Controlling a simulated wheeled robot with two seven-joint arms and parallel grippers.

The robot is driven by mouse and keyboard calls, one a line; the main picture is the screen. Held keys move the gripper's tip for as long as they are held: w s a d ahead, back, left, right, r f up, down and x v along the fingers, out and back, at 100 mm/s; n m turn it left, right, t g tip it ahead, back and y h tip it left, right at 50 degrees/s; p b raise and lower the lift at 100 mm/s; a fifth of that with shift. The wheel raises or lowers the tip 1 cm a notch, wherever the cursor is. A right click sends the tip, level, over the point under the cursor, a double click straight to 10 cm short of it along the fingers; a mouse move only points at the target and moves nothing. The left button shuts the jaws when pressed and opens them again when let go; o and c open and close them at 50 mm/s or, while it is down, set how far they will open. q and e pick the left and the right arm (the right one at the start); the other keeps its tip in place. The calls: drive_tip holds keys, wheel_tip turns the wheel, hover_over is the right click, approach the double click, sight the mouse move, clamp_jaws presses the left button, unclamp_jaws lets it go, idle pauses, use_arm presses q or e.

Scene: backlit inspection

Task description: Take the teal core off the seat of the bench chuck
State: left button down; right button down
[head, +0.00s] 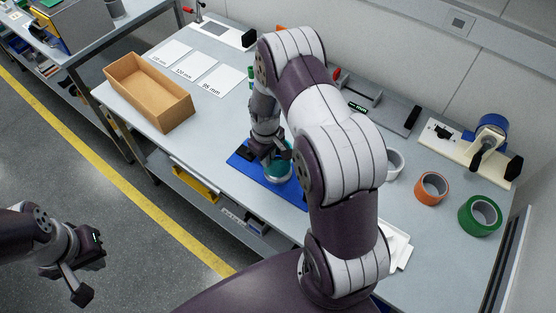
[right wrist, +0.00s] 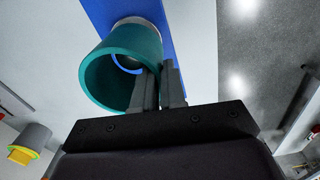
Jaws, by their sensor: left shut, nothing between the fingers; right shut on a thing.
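The teal core (right wrist: 118,78) is an open tube in the right wrist view. My right gripper (right wrist: 160,88) is shut on its wall, with one finger inside the bore and one outside. A pale round part (right wrist: 138,22), seemingly the chuck's seat, shows at the core's far end above a blue base (right wrist: 98,12); I cannot tell whether core and seat touch. In the head view my right gripper (head: 272,152) is over the blue base (head: 292,192), partly covering the teal core (head: 279,174). My left gripper (head: 88,276) is shut and empty, away from the bench.
A cardboard box (head: 150,92) and white labelled cards (head: 193,66) occupy the bench's left side. My right arm hides the middle.

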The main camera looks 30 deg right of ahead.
drive_tip(key=shift+r+p, duration=1.75)
drive_tip(key=shift+r, duration=0.65)
